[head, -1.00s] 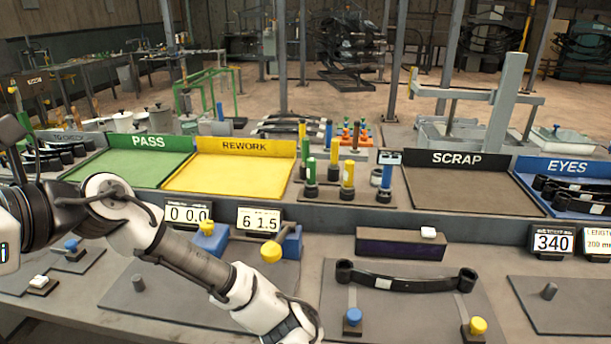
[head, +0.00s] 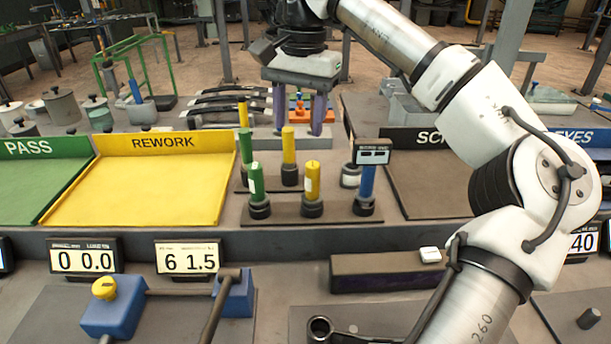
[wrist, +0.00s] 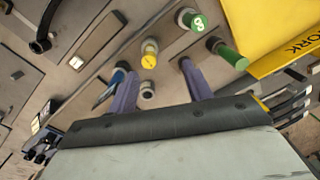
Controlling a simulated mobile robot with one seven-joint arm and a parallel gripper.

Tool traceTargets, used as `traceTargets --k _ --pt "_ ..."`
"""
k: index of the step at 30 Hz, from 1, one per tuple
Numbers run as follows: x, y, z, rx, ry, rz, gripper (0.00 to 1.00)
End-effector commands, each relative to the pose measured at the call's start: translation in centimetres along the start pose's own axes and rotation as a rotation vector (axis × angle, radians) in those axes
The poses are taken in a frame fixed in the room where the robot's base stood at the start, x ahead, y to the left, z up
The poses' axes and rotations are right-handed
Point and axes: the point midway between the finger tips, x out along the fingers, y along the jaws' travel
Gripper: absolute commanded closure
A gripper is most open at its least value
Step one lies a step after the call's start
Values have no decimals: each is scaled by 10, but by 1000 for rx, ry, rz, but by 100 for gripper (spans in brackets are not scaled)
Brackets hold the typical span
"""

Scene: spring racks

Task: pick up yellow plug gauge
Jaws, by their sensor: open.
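A yellow plug gauge (head: 312,182) stands upright in a dark round base in the front row of the rack. It also shows from above in the wrist view (wrist: 149,60), between my fingertips in the picture. A second yellow gauge (head: 289,147) stands just behind it. My gripper (head: 298,130) points down with two purple fingers, open and empty, above and behind the rack in the head view. Its fingers also show in the wrist view (wrist: 158,68). The far finger ends overlap the rear objects, so the exact gap is hard to tell.
Green gauges (head: 257,182) stand left of the yellow ones, and a blue gauge (head: 366,184) with a small display (head: 372,155) stands right. The yellow REWORK tray (head: 150,190) lies left, the SCRAP tray (head: 425,195) right. A dark bar block (head: 385,277) lies in front.

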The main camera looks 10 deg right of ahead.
Motion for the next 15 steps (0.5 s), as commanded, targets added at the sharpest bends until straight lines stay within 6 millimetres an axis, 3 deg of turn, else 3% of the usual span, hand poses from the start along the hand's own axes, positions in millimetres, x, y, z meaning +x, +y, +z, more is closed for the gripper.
traceTargets --k 1,5,15 --pt "-2 11 -4 15 11 24 50" --pt "3 23 -9 24 19 52 50" --pt "64 27 -10 22 18 53 50"
